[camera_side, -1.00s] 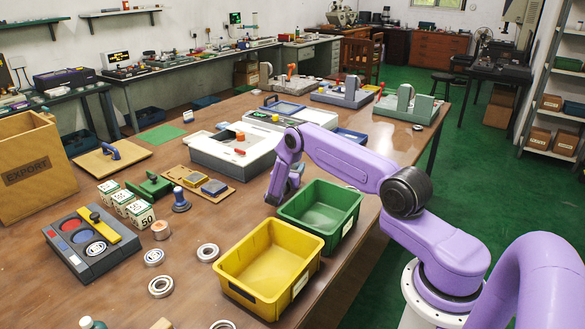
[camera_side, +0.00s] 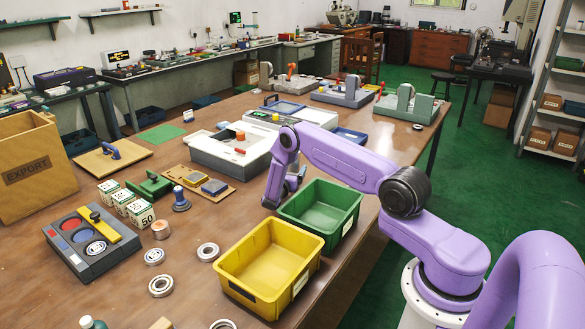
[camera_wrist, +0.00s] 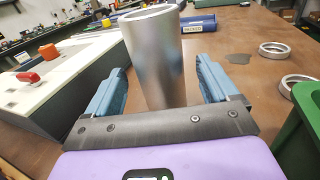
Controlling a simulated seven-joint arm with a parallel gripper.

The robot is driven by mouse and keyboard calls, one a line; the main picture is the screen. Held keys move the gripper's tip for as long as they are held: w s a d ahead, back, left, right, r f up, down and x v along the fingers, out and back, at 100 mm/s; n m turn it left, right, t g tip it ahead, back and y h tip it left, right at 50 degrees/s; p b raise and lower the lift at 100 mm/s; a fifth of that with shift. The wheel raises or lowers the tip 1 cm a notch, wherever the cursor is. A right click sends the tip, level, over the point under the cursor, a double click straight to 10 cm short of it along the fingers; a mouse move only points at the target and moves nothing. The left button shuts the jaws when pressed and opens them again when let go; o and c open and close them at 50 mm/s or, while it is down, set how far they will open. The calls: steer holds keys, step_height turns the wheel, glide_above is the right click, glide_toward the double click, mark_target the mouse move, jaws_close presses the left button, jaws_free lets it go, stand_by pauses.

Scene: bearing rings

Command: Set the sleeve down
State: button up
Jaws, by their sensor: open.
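The sleeve (camera_wrist: 156,62) is a smooth grey metal tube with an open upper rim, in the middle of the wrist view. It looks upright. My gripper (camera_wrist: 160,78) is open, with one blue-grey finger on each side of the sleeve and a visible gap on both sides. The sleeve's lower end is hidden behind the gripper's body, so I cannot see its contact with the table. In the side view my gripper (camera_side: 283,190) is low over the table, just left of the green bin, and I cannot make out the sleeve there.
The green bin (camera_side: 343,229) stands close to the gripper's right, with the yellow bin (camera_side: 304,277) in front of it. A white-topped machine (camera_side: 205,158) stands to the left. Several bearing rings (camera_side: 208,252) lie left of the yellow bin. Some bare table lies between.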

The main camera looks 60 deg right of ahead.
steer(key=shift+s+a+r, duration=0.2)
steer(key=shift+a+r, duration=0.1)
steer(key=shift+a, duration=0.35)
steer(key=shift+s+a+r, duration=0.15)
steer(key=shift+a+r, duration=0.15)
steer(key=shift+a, duration=0.3)
steer(key=s+a+r+m+g+y, duration=0.1)
steer(key=s+a+r+m+y, duration=0.2)
steer(key=a+r, duration=0.75)
steer(key=s+a+r+m+g+y, duration=0.1)
steer(key=s+a+r+m+y, duration=0.3)
steer(key=s+a, duration=0.5)
steer(key=s+a+r+g+y, duration=0.1)
steer(key=s+a+y, duration=0.2)
steer(key=s, duration=0.6)
steer(key=s+a+m+g+y, duration=0.1)
steer(key=s+a+y, duration=0.3)
steer(key=s, duration=0.6)
steer(key=s+a+r+g+y, duration=0.1)
steer(key=s+a+y, duration=0.2)
steer(key=s+a, duration=0.4)
steer(key=shift+s+a+r+m+y, duration=0.3)
steer(key=shift+s+r+m, duration=0.1)
steer(key=shift+s, duration=0.75)
